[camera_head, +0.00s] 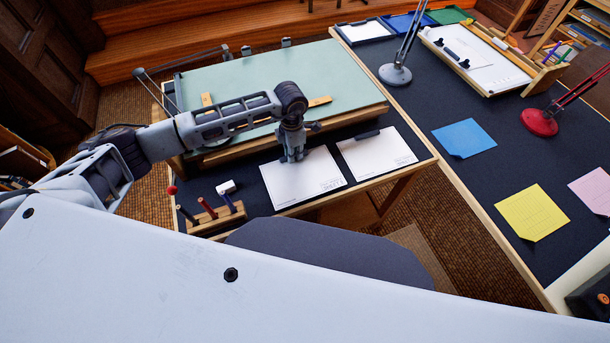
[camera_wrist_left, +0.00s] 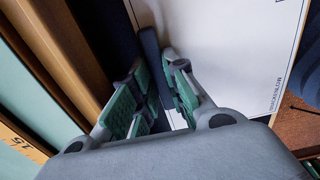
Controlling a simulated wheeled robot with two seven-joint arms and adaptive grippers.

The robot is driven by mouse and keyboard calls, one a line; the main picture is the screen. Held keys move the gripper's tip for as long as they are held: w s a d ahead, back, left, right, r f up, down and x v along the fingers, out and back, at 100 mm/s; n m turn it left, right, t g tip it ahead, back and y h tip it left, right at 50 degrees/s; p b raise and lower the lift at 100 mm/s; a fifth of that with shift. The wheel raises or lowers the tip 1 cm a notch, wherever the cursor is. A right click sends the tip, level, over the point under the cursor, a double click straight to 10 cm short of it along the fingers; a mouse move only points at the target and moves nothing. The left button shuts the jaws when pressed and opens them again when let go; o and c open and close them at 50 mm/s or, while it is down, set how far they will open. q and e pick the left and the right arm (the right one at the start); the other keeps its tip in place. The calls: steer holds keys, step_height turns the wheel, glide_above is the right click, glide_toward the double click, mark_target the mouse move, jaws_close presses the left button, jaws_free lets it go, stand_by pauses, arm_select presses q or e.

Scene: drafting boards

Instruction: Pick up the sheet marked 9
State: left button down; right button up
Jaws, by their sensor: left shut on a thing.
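Two white sheets lie side by side on the dark lower ledge of the drafting table: the left sheet (camera_head: 305,187) and the right sheet (camera_head: 380,152). Each has small print near a corner, but I cannot read a 9 on either. The right sheet has a dark bar (camera_head: 366,135) along its far edge. My left gripper (camera_head: 291,158) points down at the far edge of the left sheet. In the left wrist view its green-padded fingers (camera_wrist_left: 160,100) are shut on a dark blue bar (camera_wrist_left: 150,50) at the edge of the white sheet (camera_wrist_left: 225,45). My right gripper is not in view.
A pale green drafting board (camera_head: 290,75) rises just behind the sheets. A wooden rack (camera_head: 215,218) with upright tools stands left of them. The right-hand desk holds a grey lamp (camera_head: 395,74), a red lamp (camera_head: 540,122), blue paper (camera_head: 464,138) and yellow paper (camera_head: 531,212).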

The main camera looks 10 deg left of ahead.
arm_select(q)
steer(key=shift+r, duration=0.15)
steer(key=shift+s+d+r+p, duration=0.15)
steer(key=shift+r+p, duration=0.4)
steer(key=shift+r, duration=0.4)
steer(key=shift+s+r+p, duration=0.1)
steer(key=shift+r+p, duration=0.5)
steer(key=shift+r, duration=0.35)
steer(key=shift+s+d+r+p, duration=0.15)
steer(key=shift+r+p, duration=0.4)
steer(key=shift+r, duration=0.4)
